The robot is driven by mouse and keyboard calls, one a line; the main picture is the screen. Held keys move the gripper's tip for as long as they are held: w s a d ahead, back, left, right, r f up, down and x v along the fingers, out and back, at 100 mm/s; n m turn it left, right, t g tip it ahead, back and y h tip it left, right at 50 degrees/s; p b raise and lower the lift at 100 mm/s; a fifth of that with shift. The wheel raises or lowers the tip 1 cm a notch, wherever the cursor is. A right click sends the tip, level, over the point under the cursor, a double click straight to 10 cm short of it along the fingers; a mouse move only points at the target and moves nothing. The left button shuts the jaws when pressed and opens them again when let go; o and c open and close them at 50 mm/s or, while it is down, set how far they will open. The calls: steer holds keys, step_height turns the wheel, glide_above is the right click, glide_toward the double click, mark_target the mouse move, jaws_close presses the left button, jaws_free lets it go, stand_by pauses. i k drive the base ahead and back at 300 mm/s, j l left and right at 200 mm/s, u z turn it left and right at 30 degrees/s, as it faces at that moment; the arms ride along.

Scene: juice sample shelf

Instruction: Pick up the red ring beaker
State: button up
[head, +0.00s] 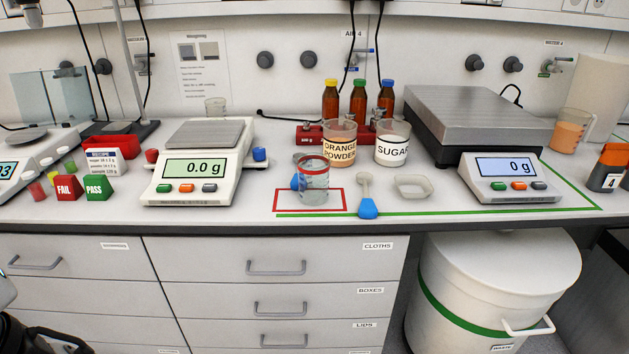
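The red ring beaker (314,182) is a clear glass beaker with a red band near its rim. It stands upright on the bench, inside a red outlined rectangle (343,209) near the front edge. A small blue thing shows at its left side, partly hidden by or seen through the glass. My gripper's fingers do not show; only dark and grey parts, likely of my arm, show at the lower left corner. Nothing is touching the beaker.
Behind the beaker stands the orange powder beaker (340,137), with the sugar beaker (392,146) to its right. A blue-ended scoop (367,208) lies close on the right. A scale (195,169) stands left; a weighing dish (413,187) and larger scale (510,178) are right.

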mark_target(313, 168)
steer(key=i+j, duration=0.8)
steer(key=j, duration=0.15)
steer(key=i+l+z, duration=0.05)
